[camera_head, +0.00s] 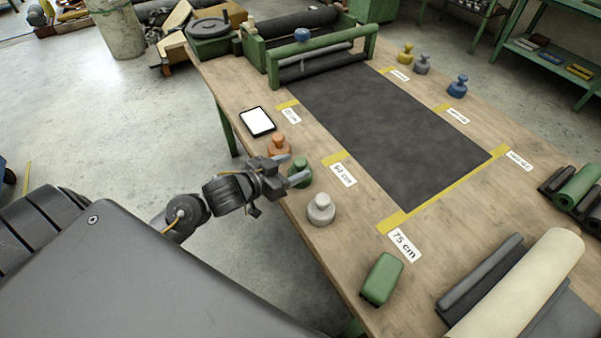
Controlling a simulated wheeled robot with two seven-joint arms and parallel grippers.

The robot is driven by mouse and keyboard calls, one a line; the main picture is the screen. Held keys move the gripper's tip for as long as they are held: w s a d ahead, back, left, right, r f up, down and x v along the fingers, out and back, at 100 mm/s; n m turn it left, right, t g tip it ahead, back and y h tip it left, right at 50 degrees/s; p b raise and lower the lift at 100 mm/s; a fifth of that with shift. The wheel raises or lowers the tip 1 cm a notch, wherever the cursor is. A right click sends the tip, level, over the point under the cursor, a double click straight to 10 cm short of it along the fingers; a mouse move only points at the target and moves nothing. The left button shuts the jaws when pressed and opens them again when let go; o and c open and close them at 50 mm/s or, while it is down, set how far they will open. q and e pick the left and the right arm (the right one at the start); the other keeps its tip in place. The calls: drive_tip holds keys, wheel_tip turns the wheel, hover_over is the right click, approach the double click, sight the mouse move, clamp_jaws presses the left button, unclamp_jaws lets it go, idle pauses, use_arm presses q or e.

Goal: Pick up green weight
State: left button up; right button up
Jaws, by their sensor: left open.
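The green weight (301,172) stands upright near the left edge of the wooden table, between an orange weight (279,147) and a light grey weight (321,210). My left gripper (296,170) is open at the green weight, its fingers reaching over the table edge and overlapping the weight in the picture. The fingers hide part of the weight. I cannot tell whether they touch it. My right gripper is out of view.
A dark sheet (390,125) lies across the table (335,255), with yellow tape and length labels. A tablet (257,121) lies behind the orange weight. A green block (382,279) and rolls (515,285) lie at the front. Yellow, grey and blue weights stand along the far side.

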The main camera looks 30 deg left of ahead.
sight(295, 164)
use_arm(q)
drive_tip(key=x, duration=0.3)
drive_tip(key=shift+w+f, duration=0.15)
drive_tip(key=shift+w, duration=0.2)
drive_tip(key=shift+s, duration=0.1)
clamp_jaws()
